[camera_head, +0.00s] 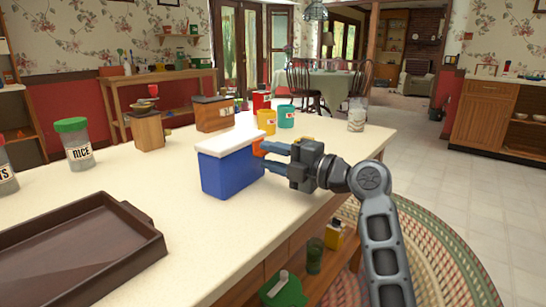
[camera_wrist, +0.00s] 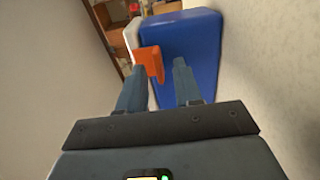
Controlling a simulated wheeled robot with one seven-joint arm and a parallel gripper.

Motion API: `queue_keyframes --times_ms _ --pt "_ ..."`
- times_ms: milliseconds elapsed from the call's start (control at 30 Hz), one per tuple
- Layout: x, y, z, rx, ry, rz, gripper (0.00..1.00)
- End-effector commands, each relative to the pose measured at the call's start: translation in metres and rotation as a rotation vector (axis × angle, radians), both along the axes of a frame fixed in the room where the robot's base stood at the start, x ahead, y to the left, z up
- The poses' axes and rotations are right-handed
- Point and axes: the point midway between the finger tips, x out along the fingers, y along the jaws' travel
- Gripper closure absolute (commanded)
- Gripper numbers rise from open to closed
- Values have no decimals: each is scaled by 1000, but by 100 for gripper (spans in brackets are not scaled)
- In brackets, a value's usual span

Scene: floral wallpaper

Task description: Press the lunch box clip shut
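The lunch box (camera_head: 232,172) is blue with a white lid (camera_head: 230,138) and stands upright on the counter. Its orange clip (camera_head: 258,148) is on the side facing my gripper, and also shows in the wrist view (camera_wrist: 151,62) beside the blue wall (camera_wrist: 195,45) and white lid edge (camera_wrist: 131,38). My gripper (camera_head: 268,157) is at that side of the box. Its fingers are apart with nothing between them in the wrist view (camera_wrist: 162,80). One fingertip overlaps the clip's lower edge there; I cannot tell whether it touches. The clip's exact angle is unclear.
A brown tray (camera_head: 150,245) lies at the front left of the counter (camera_head: 205,225). A rice jar (camera_head: 74,143), a wooden grinder (camera_head: 147,130), a wooden box (camera_head: 213,114), yellow (camera_head: 266,121) and teal (camera_head: 286,116) mugs, and a glass jar (camera_head: 357,115) stand around. Counter between tray and box is clear.

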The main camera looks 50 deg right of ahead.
Motion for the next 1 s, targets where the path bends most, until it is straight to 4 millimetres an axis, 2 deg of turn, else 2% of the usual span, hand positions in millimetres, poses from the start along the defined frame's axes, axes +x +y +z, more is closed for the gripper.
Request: queue_keyframes --times_ms 167,600,767,1000 --pt "-5 -1 0 0 1 -1 66" --pt "-68 -9 -2 1 1 -2 66" --pt "-77 -10 -1 0 0 -1 66" --pt "-78 -10 -1 0 0 0 66"
